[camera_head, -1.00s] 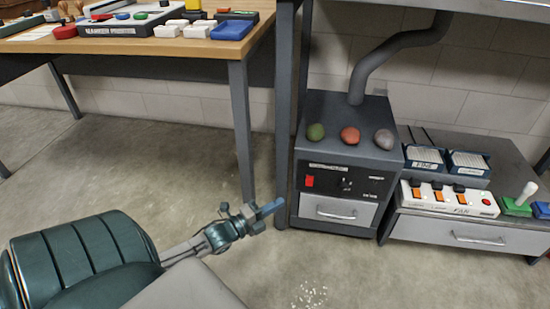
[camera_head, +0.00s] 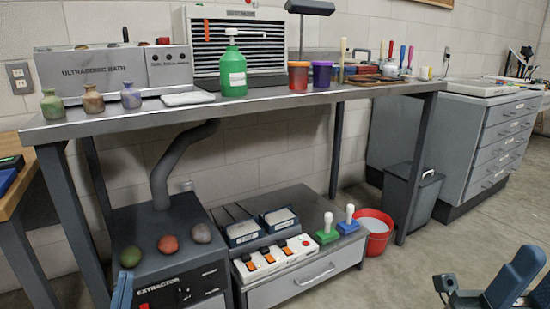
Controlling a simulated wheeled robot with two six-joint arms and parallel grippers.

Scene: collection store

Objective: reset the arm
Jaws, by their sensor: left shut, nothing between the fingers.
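My left gripper (camera_head: 122,290) shows only as a narrow blue tip at the lower left edge of the camera_head view, in front of the extractor (camera_head: 204,273). It is shut and empty, and the rest of it is below the frame. It holds none of the objects here. A blue-grey part of my own body stands at the bottom right corner.
A steel bench (camera_head: 290,101) carries an ultrasonic bath (camera_head: 95,75), three small vases, a green bottle (camera_head: 233,75) and coloured cups. Below stand a low cabinet (camera_head: 300,285), a red bucket (camera_head: 374,240) and a grey bin (camera_head: 412,195). Drawers (camera_head: 505,140) stand at right. Floor is clear at right.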

